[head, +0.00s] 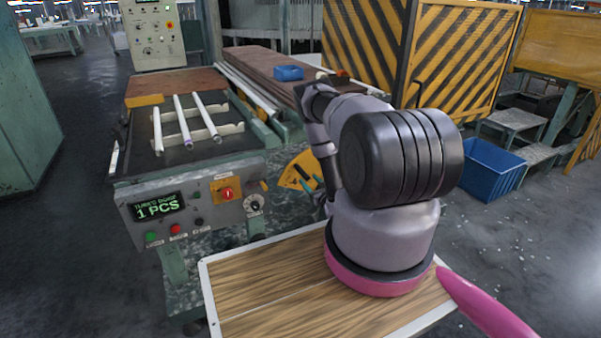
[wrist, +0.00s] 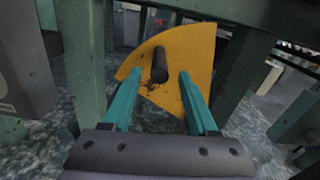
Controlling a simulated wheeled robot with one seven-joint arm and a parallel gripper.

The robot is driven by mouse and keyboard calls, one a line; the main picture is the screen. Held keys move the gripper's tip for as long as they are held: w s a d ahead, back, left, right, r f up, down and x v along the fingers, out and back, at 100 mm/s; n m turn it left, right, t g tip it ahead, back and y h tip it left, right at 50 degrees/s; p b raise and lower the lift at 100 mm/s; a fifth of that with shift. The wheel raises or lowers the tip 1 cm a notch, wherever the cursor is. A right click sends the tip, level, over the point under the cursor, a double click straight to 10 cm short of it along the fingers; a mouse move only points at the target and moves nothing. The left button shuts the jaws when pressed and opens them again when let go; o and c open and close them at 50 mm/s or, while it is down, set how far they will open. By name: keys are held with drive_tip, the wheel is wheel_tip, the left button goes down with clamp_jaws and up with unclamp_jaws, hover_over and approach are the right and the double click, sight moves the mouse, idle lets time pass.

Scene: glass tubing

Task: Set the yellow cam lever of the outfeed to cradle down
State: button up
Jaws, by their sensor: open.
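I cannot tell whether a finger touches the handle or plate. In the head view my gripper (head: 308,183) is partly hidden beside the plate. The outfeed's pale cradle bars (head: 230,129) lie under three tubes (head: 183,122).
The control panel (head: 196,207) has a "1 PCS" display, buttons and a red knob. Green frame posts (wrist: 84,60) stand close on both sides of the lever in the wrist view. A blue bin (head: 490,168) and a yellow-black striped guard (head: 455,60) are at right.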

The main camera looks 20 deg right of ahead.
sight(301, 172)
drive_tip(key=w, duration=0.8)
drive_tip(key=shift+a, duration=0.15)
drive_tip(key=shift+c, duration=0.2)
clamp_jaws()
idle(0.9)
